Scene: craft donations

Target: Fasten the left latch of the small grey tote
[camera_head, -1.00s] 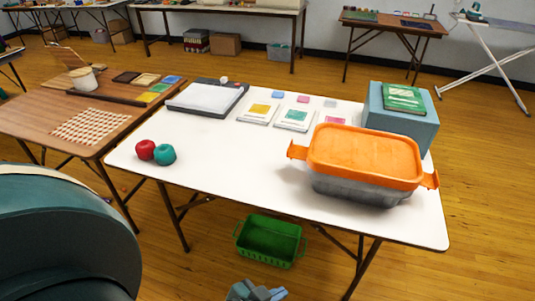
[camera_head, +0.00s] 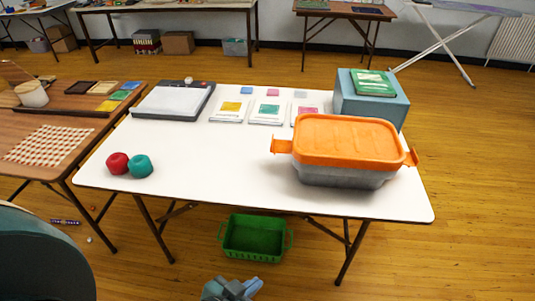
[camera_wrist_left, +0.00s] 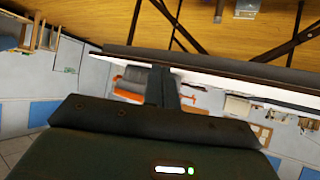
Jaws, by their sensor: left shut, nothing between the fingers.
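The small grey tote (camera_head: 345,177) with its orange lid (camera_head: 345,138) stands on the right half of the white table. Its left latch (camera_head: 282,145) is an orange tab sticking outward from the lid's left end. A similar right latch (camera_head: 412,158) sticks out at the other end. My left gripper (camera_head: 230,289) is low at the bottom edge, in front of the table and apart from the tote. In the left wrist view its fingers (camera_wrist_left: 162,92) are shut and empty, with the tote (camera_wrist_left: 133,80) beyond, partly hidden. My right gripper is not in view.
A blue box (camera_head: 372,105) with a green book (camera_head: 372,83) stands behind the tote. Red (camera_head: 118,163) and teal (camera_head: 140,166) round items sit at the table's left. A green basket (camera_head: 256,238) is on the floor below. The white tabletop (camera_head: 215,160) left of the tote is clear.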

